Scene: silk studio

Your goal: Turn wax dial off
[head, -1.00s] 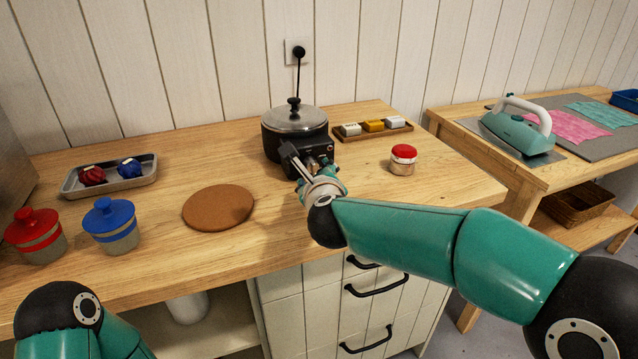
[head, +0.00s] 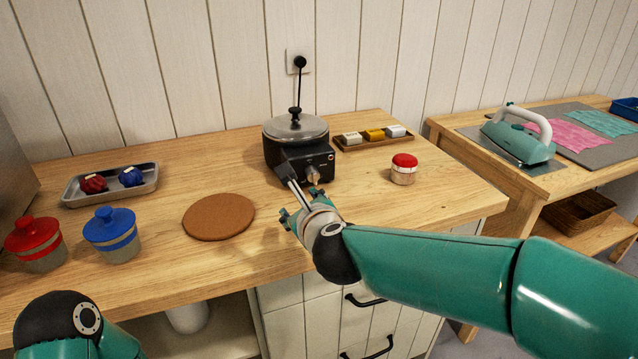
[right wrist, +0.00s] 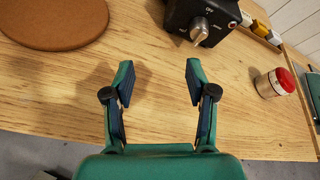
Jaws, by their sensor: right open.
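The wax pot (head: 296,140) is black with a clear lid and stands at the back of the wooden counter. Its silver dial (head: 313,175) is on the black control box at its front. The dial (right wrist: 200,30) also shows at the top of the right wrist view, turned at a slant. My right gripper (head: 287,198) is open and empty in front of the box. In the right wrist view its fingers (right wrist: 158,80) are wide apart, short of the dial and not touching it. My left arm shows at the lower left, but its gripper is out of view.
A cork mat (head: 219,216) lies left of the gripper. A red-lidded jar (head: 404,169) stands right of the pot, with a wax block tray (head: 374,142) behind. Red (head: 36,243) and blue (head: 111,233) canisters and a metal tray (head: 140,191) are at left.

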